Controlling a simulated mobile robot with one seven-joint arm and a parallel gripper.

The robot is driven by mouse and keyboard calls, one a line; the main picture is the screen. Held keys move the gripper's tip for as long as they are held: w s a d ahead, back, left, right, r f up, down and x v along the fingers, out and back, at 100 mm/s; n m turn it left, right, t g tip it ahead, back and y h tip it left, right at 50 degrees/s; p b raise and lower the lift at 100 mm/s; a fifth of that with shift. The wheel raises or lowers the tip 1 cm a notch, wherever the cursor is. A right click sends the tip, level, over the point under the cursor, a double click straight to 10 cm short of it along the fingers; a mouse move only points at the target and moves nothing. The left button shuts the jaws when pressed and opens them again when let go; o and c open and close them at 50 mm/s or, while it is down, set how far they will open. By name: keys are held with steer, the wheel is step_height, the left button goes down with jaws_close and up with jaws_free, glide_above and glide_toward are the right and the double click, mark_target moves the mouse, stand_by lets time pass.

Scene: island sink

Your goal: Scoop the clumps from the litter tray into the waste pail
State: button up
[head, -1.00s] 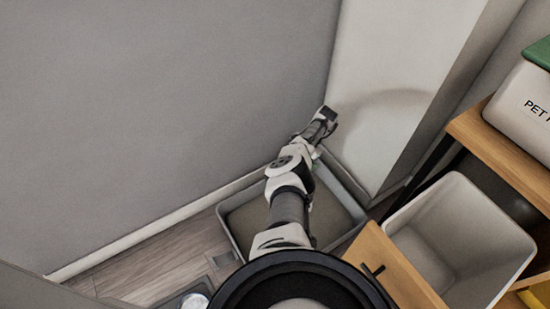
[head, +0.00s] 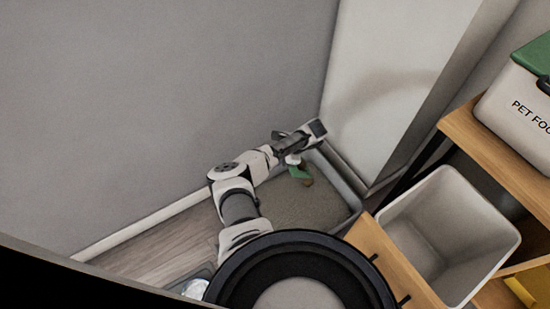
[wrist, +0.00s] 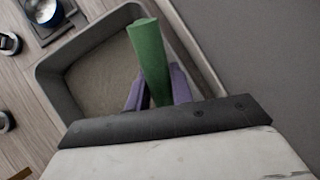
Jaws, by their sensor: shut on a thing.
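The litter tray (head: 347,181) is a grey rectangular tray on the floor by the wall corner, with grey-brown litter in it. It also shows in the wrist view (wrist: 62,72). My gripper (wrist: 157,90) has purple fingers shut on a green scoop handle (wrist: 148,55). In the head view my gripper (head: 293,158) is over the tray's far end, with the green handle (head: 299,172) below it. A small brown patch (head: 308,182) shows beside the handle; I cannot tell what it is. The scoop's head is hidden. An open pale bin, apparently the waste pail (head: 462,215), stands to the right and looks empty.
A wooden shelf (head: 465,125) at the right holds a white pet food box (head: 515,105) with a green lid. A wooden surface (head: 375,255) lies between tray and pail. Walls stand close behind the tray. A blue bowl (wrist: 47,12) lies on a dark mat.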

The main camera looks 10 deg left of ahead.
steer(key=w+d+f+b, duration=0.1)
steer(key=d+f+b, duration=0.1)
steer(key=f+b, duration=0.8)
steer(key=w+d+f+b, duration=0.2)
steer(key=f+b, duration=0.5)
steer(key=b, duration=0.5)
steer(key=r+p, duration=0.6)
steer(key=p, duration=0.1)
steer(key=r+p, duration=1.3)
steer(key=p, duration=0.2)
steer(key=shift+s+d+r, duration=0.1)
steer(key=shift+s+r, duration=0.2)
steer(key=shift+r, duration=0.05)
